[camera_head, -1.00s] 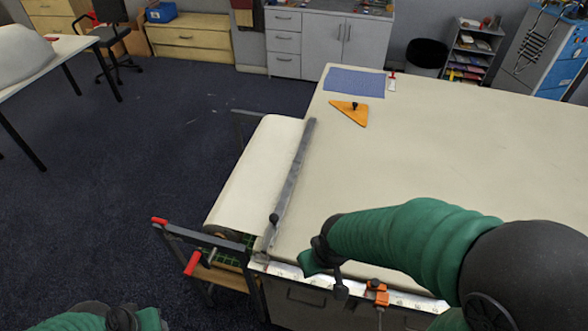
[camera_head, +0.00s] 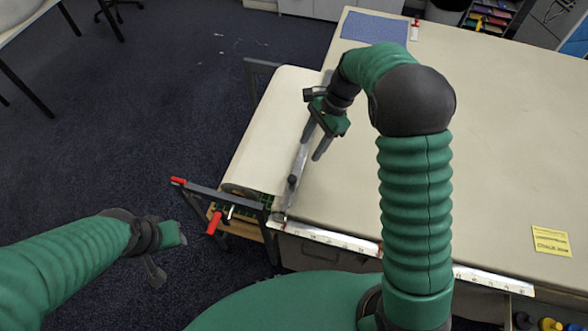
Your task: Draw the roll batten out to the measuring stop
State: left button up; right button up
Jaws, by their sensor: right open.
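The roll batten (camera_head: 293,180), a long grey bar with a dark knob near its front end, lies along the table's left end beside the cream cloth roll (camera_head: 262,135). My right gripper (camera_head: 314,147) is open, fingers pointing down, over the middle part of the batten. I cannot tell whether its fingers touch or straddle the bar. My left gripper (camera_head: 168,256) hangs over the floor, left of the roll stand; its jaws are unclear. The orange clamp on the front edge, possibly the measuring stop, is hidden behind my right arm.
A white measuring strip (camera_head: 340,239) runs along the table's front edge. The roll stand (camera_head: 228,197) has red handles sticking out to the left. A blue mat (camera_head: 375,27) lies at the far edge, a yellow note (camera_head: 550,241) at right. The cloth table (camera_head: 500,150) is largely bare.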

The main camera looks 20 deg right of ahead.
send_near(292, 177)
jog(key=p+x, duration=0.1)
jog(key=x, duration=0.5)
jog(key=shift+w+d, duration=0.15)
jog(key=shift+w, duration=0.1)
jog(key=shift+s+a+f+p, duration=0.2)
jog(key=shift+a+f, duration=0.1)
jog(key=shift+f, duration=0.15)
jog(key=shift+s+a+f+p, duration=0.2)
jog(key=shift+a+f, duration=0.1)
jog(key=shift+f, duration=0.2)
jog(key=shift+s+a+f, duration=0.1)
jog(key=shift+s+f, duration=0.1)
jog(key=shift+w+f, duration=0.1)
jog(key=shift+w, duration=0.15)
jog(key=shift+c, duration=1.4)
jog(key=c, duration=0.7)
pick_arm(q)
jog(key=shift+w+r, duration=0.25)
jog(key=shift+r, duration=0.6)
pick_arm(e)
grip_shut()
jog(key=shift+w, duration=0.1)
